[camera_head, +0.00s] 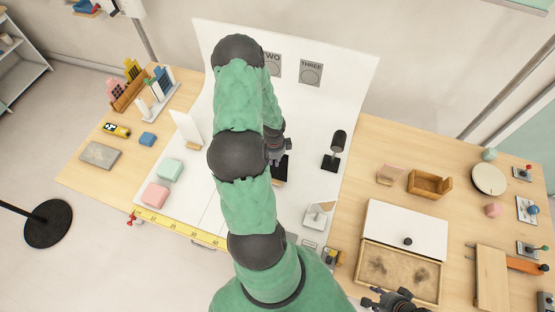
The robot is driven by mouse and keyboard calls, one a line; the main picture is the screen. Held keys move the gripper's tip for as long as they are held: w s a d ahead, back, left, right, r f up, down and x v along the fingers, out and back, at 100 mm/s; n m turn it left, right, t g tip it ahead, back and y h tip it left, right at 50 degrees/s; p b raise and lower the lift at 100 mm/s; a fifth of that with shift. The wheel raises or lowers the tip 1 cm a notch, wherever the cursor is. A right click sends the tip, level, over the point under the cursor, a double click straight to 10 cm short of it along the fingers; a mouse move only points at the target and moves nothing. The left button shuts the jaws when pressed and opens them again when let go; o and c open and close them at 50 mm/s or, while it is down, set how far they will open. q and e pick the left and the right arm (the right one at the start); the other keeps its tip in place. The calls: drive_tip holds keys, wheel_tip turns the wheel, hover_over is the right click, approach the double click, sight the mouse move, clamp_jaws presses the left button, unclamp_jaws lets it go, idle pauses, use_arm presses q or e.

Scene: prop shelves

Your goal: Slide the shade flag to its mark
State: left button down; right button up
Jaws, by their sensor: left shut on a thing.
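My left gripper (277,149) is over the white backdrop sheet, beyond my green arm, which hides much of the middle. It is shut on a dark upright panel (282,168) with a wooden foot, which I take to be the shade flag; the arm partly covers it. Two printed cards, TWO (273,65) and THREE (311,72), are on the backdrop's upright back, each with a circle. Which mark belongs to the flag I cannot tell. My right gripper (395,302) is at the bottom edge, partly cut off, and its jaws are unclear.
A black paddle on a stand (336,146) is right of the flag. A small mirror-like stand (319,214) is nearer. A white card (187,130), green block (169,169) and pink block (155,194) stand left. A yellow ruler (175,227) runs along the front edge.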

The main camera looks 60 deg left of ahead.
use_arm(q)
drive_tip(key=shift+s+a+p, duration=1.3)
drive_tip(key=shift+a+p, duration=0.15)
drive_tip(key=shift+a, duration=0.1)
drive_tip(key=shift+f, duration=0.2)
drive_tip(key=c, duration=1.2)
unclamp_jaws()
drive_tip(key=shift+r, duration=0.1)
wheel_tip(320, 180, up, 12)
drive_tip(key=shift+f, duration=0.1)
